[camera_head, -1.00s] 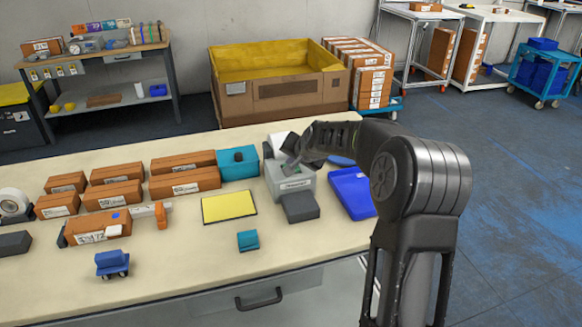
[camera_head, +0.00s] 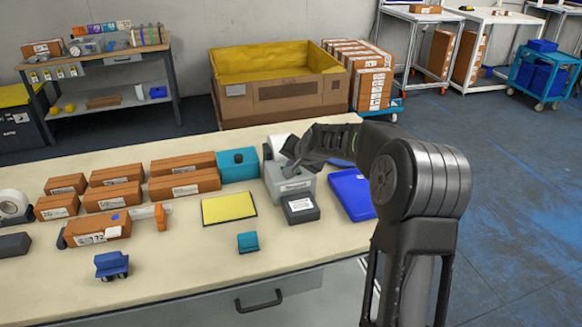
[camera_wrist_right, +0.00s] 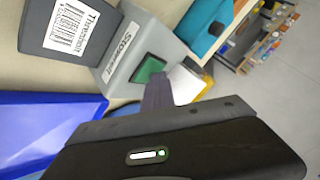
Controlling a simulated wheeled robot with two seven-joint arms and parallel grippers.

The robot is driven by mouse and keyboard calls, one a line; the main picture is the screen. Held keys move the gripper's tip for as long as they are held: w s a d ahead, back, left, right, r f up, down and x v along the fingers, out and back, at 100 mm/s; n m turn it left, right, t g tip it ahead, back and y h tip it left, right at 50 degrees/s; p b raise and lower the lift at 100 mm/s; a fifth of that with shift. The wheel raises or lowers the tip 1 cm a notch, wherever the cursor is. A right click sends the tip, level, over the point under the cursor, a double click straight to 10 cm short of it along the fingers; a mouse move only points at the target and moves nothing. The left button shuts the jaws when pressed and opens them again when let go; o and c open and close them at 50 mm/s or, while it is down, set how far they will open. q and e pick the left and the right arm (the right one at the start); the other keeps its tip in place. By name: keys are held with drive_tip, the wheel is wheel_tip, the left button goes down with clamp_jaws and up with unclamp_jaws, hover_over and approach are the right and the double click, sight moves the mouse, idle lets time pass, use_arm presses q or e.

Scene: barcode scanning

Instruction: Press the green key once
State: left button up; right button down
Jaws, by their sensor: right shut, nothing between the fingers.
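The grey device (camera_head: 290,184) stands on the table, left of a blue tray. In the right wrist view its green key (camera_wrist_right: 149,71) shows on the sloped face, beside printed lettering. My right gripper (camera_head: 291,162) is over the top of the device, shut and empty. In the wrist view its fingertips (camera_wrist_right: 157,92) are close beside the key; I cannot tell whether they touch it. In the head view the gripper hides the key. A dark box-shaped unit (camera_head: 300,217) in front of the device shows a white panel with text and barcode-like lines. My left gripper is out of view.
A blue tray (camera_head: 352,193) lies right of the device and a teal box (camera_head: 237,164) left of it. A yellow pad (camera_head: 229,208), a small teal block (camera_head: 248,242) and several brown boxes (camera_head: 185,183) are farther left.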

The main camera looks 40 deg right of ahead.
drive_tip(key=shift+r+p, duration=0.55)
drive_tip(key=shift+r, duration=0.3)
wheel_tip(320, 180, up, 5)
drive_tip(key=p, duration=0.4)
